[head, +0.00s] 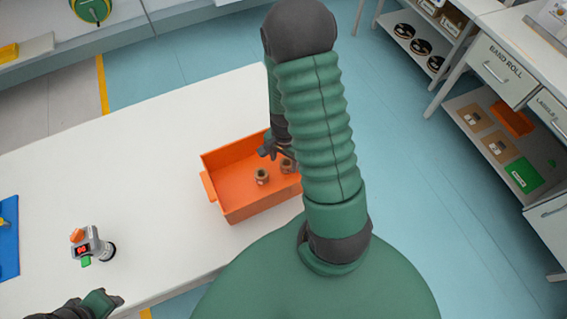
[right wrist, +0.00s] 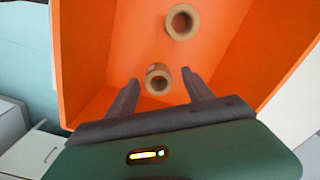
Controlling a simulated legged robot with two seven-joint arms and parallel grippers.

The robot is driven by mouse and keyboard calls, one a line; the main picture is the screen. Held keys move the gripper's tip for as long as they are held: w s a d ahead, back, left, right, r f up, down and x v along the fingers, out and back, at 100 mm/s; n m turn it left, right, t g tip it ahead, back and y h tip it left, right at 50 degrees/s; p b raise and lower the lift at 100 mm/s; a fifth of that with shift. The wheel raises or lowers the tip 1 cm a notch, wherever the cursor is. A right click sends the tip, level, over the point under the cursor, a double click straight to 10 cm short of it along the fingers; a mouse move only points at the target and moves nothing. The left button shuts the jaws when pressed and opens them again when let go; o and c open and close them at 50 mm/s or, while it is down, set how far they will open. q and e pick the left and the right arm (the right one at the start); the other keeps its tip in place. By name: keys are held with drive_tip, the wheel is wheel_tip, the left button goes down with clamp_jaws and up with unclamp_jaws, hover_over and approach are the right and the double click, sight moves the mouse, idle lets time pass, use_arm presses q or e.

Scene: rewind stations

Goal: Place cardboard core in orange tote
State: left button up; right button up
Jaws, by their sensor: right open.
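The orange tote (head: 236,207) stands on the white table, and its inside fills much of the right wrist view (right wrist: 110,50). Two brown cardboard cores are in it. One core (head: 262,176) stands on the tote floor and also shows in the right wrist view (right wrist: 183,22), away from the fingers. The other core (head: 286,166) is by my right gripper (head: 270,149). In the right wrist view this core (right wrist: 158,79) is between the open fingertips, with a visible gap to the left finger. My left gripper (head: 103,301) is low at the left, partly cut off.
A handheld device with a red display (head: 88,246) lies on the table left of the tote. A blue mat (head: 8,240) is at the left edge. Shelves with drawers (head: 500,70) stand at the right across the blue floor.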

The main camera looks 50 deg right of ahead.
wheel_tip(320, 180, up, 9)
drive_tip(key=p, duration=0.1)
drive_tip(key=w+a+r+n+t, duration=0.1)
drive_tip(key=w+a+r+n, duration=0.1)
drive_tip(key=a+n, duration=0.6)
drive_tip(key=w+a+r+n+t, duration=0.1)
drive_tip(key=a+r+n, duration=0.3)
drive_tip(key=a+n, duration=0.5)
drive_tip(key=shift+w+a+t, duration=0.2)
drive_tip(key=shift+w+t, duration=0.1)
drive_tip(key=shift+w, duration=0.4)
drive_tip(key=shift+a, duration=0.25)
drive_tip(key=shift+d, duration=0.15)
